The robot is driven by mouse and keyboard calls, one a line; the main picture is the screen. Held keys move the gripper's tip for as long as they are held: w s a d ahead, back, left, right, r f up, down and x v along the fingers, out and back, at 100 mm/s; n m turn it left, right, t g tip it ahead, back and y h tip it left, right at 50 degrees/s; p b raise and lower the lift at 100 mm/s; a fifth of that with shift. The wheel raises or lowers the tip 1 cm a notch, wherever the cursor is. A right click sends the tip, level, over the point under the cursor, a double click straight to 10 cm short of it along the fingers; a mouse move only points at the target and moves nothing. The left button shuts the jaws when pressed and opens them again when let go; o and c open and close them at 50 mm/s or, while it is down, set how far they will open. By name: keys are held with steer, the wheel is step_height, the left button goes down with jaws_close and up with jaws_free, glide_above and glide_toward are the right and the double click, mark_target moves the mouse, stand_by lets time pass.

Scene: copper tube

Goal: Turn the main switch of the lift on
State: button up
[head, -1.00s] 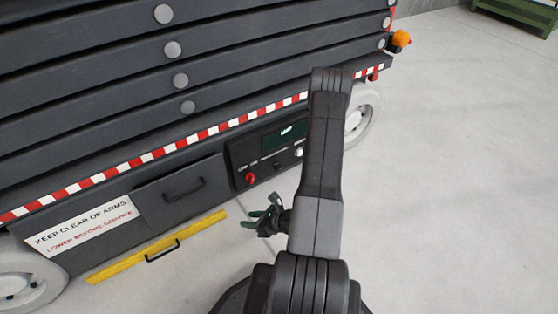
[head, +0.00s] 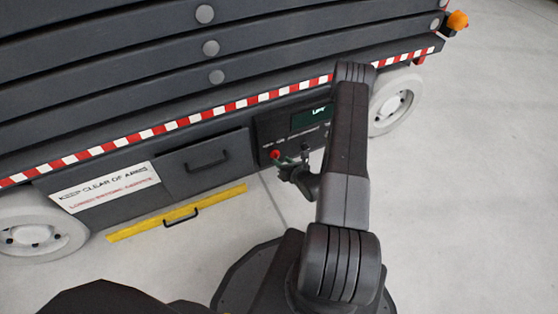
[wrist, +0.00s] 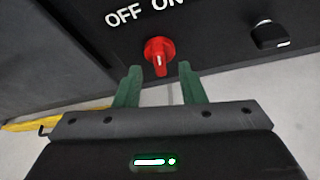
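The red main switch (wrist: 159,55) is on the lift's black control panel (head: 268,130), below the words OFF and ON. In the wrist view its white mark stands about upright, and I cannot tell which label it points to. The switch also shows in the head view (head: 275,154). My gripper (wrist: 160,88) is open, its two green fingers (wrist: 192,88) apart and empty. The switch sits just beyond the fingertips, between them in the picture. In the head view my gripper (head: 287,168) is in front of the panel's lower edge, and my arm hides the panel's right part.
A black knob (wrist: 270,35) is right of the switch. A yellow bar with a handle (head: 180,212) lies on the floor before the lift. A drawer-like panel with a handle (head: 205,160) and white wheels (head: 397,102) are on the lift's side. The floor to the right is clear.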

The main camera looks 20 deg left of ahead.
mark_target(278, 158)
steer(key=shift+b+x, duration=0.3)
steer(key=shift+x, duration=1.6)
jaws_close()
steer(key=shift+w+d+f+m+g+y+b, duration=0.1)
steer(key=shift+m+g+y+b, duration=0.25)
steer(key=shift+m+y+b, duration=0.45)
steer(key=shift+w+d+f+m+g+y+b, duration=0.1)
steer(key=shift+m+g+y+b, duration=0.3)
steer(key=shift+m+b, duration=0.85)
steer(key=shift+w+d+f+m+g+y+b, duration=0.1)
steer(key=shift+m+g+y+b, duration=0.25)
steer(key=shift+m+y+b, duration=0.45)
steer(key=shift+m, duration=0.45)
